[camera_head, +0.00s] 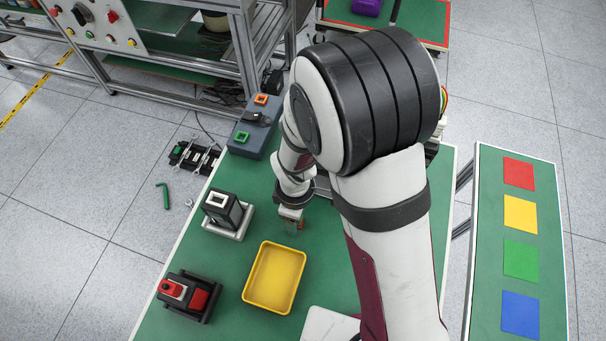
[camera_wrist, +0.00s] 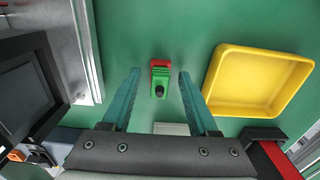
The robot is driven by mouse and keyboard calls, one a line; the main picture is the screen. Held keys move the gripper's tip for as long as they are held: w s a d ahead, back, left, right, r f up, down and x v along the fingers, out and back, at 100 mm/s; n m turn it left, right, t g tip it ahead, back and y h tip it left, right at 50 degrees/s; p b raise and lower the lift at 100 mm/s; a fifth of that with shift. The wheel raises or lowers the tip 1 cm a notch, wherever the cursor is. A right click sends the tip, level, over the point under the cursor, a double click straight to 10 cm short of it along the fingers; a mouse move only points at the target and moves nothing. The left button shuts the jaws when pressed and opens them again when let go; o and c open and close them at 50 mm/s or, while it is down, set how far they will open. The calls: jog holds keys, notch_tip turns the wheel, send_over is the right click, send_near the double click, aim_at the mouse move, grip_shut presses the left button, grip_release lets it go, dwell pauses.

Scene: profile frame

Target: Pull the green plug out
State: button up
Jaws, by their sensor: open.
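A small green plug-like piece (camera_wrist: 159,80) with a red edge and a dark round end shows in the wrist view against the green table. It lies between and slightly beyond my fingertips. My gripper (camera_wrist: 158,75) is open, with one finger on each side of the piece and a gap to both. In the head view my gripper (camera_head: 291,222) is low over the table, behind the yellow tray, and I cannot make out the piece clearly there. A blue-grey box (camera_head: 250,142) at the table's far left corner has a green square (camera_head: 242,137) and an orange square (camera_head: 261,100) on top.
The yellow tray (camera_head: 273,302) is empty and close to my gripper. A black device (camera_head: 222,210) on a pale base stands left of it. A red-and-black switch unit (camera_head: 187,294) is at the front left. A board with coloured squares (camera_head: 519,283) stands at the right.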

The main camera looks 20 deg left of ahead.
jog(key=shift+c, duration=0.2)
grip_shut()
jog(key=shift+o, duration=0.2)
grip_release()
notch_tip(320, 180, up, 16)
jog(key=shift+f, duration=0.25)
jog(key=shift+c, duration=0.9)
jog(key=f, duration=0.2)
jog(key=a+f+h, duration=0.1)
jog(key=f, duration=0.2)
jog(key=a+f+h, duration=0.1)
jog(key=f, duration=0.1)
jog(key=shift+a+f, duration=0.15)
jog(key=shift+a, duration=0.1)
jog(key=shift+c, duration=0.5)
jog(key=shift+d+f, duration=0.25)
jog(key=shift+f, duration=1)
jog(key=shift+d+f, duration=0.25)
jog(key=shift+f, duration=1.05)
jog(key=shift+d+f, duration=0.25)
jog(key=shift+f, duration=1)
